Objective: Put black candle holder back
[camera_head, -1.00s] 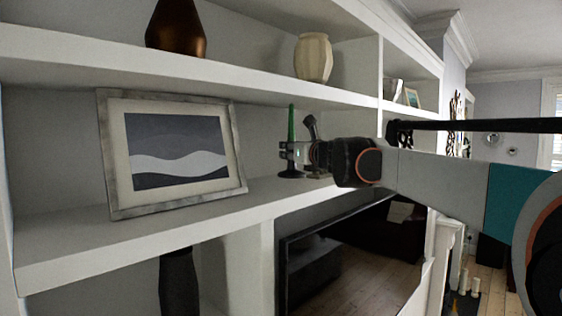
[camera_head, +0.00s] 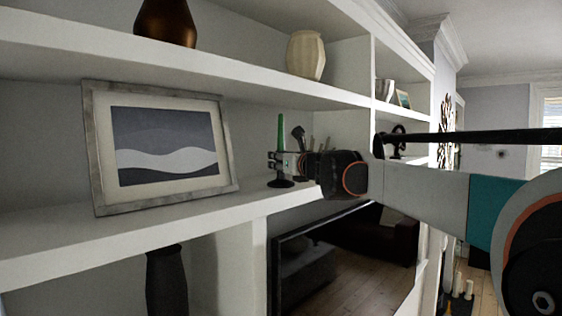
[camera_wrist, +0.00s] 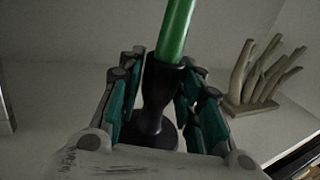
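The black candle holder (camera_head: 281,183) holds a green candle (camera_head: 281,132) and stands upright over the middle shelf (camera_head: 215,212), right of the framed picture. In the wrist view the black candle holder (camera_wrist: 155,105) rises between my two fingers, with the green candle (camera_wrist: 176,30) above it. My gripper (camera_head: 285,164) comes in from the right. Its teal-padded fingers in the wrist view (camera_wrist: 160,90) are closed around the holder's stem. The round base shows below the fingers. I cannot tell whether the base touches the shelf.
A framed wave picture (camera_head: 165,148) leans on the shelf to the left. A pale hand-like sculpture (camera_wrist: 262,80) stands close right of my gripper. The upper shelf holds a beige vase (camera_head: 306,55) and a brown vase (camera_head: 166,22). A dark screen (camera_head: 330,255) is below.

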